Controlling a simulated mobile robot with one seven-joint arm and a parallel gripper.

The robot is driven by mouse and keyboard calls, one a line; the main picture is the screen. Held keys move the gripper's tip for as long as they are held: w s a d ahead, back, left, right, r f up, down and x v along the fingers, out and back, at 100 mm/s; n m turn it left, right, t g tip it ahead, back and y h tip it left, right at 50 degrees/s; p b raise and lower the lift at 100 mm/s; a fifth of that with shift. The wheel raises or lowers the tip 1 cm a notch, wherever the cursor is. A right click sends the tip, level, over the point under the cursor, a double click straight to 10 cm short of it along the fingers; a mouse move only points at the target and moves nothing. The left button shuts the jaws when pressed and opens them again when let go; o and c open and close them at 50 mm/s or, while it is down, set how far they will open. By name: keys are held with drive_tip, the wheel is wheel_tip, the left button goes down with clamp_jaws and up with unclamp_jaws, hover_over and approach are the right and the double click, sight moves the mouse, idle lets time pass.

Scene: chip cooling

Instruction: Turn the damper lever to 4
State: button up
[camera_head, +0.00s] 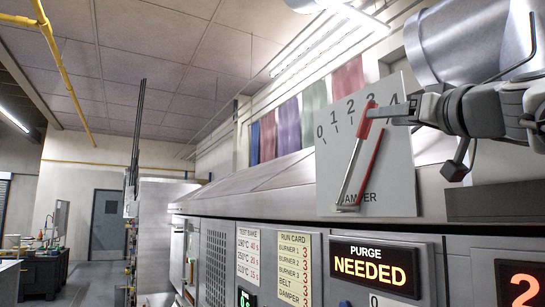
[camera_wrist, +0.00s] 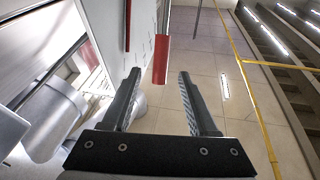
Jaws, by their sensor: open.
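The damper panel (camera_head: 335,165) is a pale plate with a scale from 0 to 4. Its lever (camera_head: 352,168) is a metal rod rising from a low pivot to a red handle (camera_head: 367,121), which stands close to the 3. A thin red line (camera_head: 374,163) on the plate slants up towards the 4. My gripper (camera_head: 388,116) is at the handle's right side in the head view. In the wrist view my gripper (camera_wrist: 158,73) is open, and the red handle (camera_wrist: 161,59) shows just beyond and between the fingertips. Whether they touch it, I cannot tell.
Below the panel is a console with a lit sign reading PURGE NEEDED (camera_head: 370,264), a run card (camera_head: 295,268) and a test bake card (camera_head: 248,255). A large metal cylinder (camera_head: 460,45) is behind my arm. Open floor (camera_head: 88,280) lies at the left.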

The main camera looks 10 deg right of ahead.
drive_tip(key=b+v, duration=0.1)
drive_tip(key=v, duration=0.9)
drive_tip(key=shift+s+b, duration=0.35)
drive_tip(key=shift+b, duration=0.05)
drive_tip(key=shift+f, duration=0.15)
